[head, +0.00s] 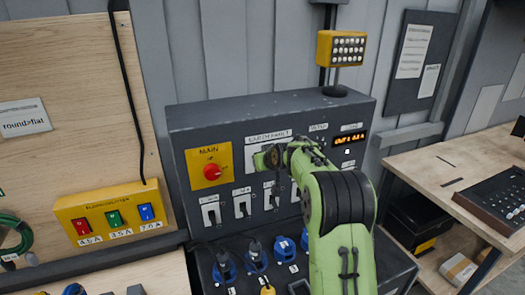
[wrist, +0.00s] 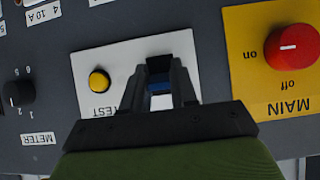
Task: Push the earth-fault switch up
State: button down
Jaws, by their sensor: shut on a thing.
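The earth-fault switch sits on a white plate (head: 250,150) labelled EARTH FAULT, on the dark grey panel in the head view. My gripper (head: 268,158) is at this plate and hides the switch there. In the wrist view, which is upside down, the switch (wrist: 160,66) shows as a small dark lever with blue near it. The fingers of my gripper (wrist: 165,88) are on both sides of it, shut on it. The lever's exact position is hard to tell. A yellow TEST button (wrist: 99,79) is on the same plate.
The red MAIN knob (head: 211,171) on its yellow plate is left of the switch. A METER knob (wrist: 18,94) and a lit orange display (head: 347,138) are to the right in the head view.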

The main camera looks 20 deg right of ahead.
jog(key=shift+r+g+p, duration=0.3)
jog(key=shift+g+p, duration=0.3)
jog(key=shift+p, duration=0.25)
jog(key=c, duration=0.9)
grip_release()
jog(key=b+v, duration=0.3)
jog(key=v, duration=1.2)
jog(key=shift+s+r, duration=0.2)
jog(key=shift+s, duration=0.1)
